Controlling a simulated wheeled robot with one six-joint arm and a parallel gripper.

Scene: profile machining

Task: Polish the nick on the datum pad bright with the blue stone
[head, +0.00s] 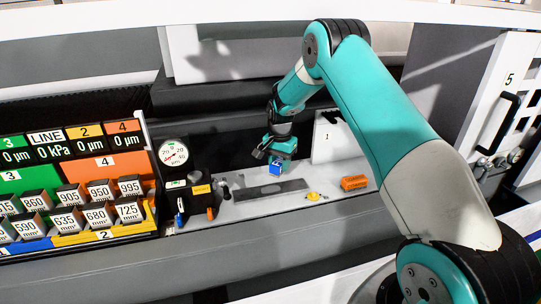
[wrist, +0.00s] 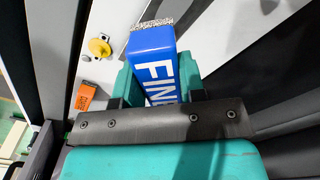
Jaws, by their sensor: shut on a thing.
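My gripper (head: 279,160) is shut on the blue stone (head: 276,171). In the wrist view the blue stone (wrist: 156,66) sits between the teal jaws (wrist: 158,85), with white letters starting "FIN" on its side and a speckled grey tip at its far end. In the head view it is over the light bench, just behind a flat dark grey plate (head: 270,190); I cannot tell whether it touches anything. The plate may carry the datum pad, but neither pad nor nick can be made out.
An orange block (head: 354,182) and a small yellow round item (head: 313,196) lie on the bench right of the plate. A dial gauge (head: 173,153) and dark blocks stand at left, beside a rack of numbered weights (head: 100,215). A white panel marked 1 (head: 328,140) stands behind.

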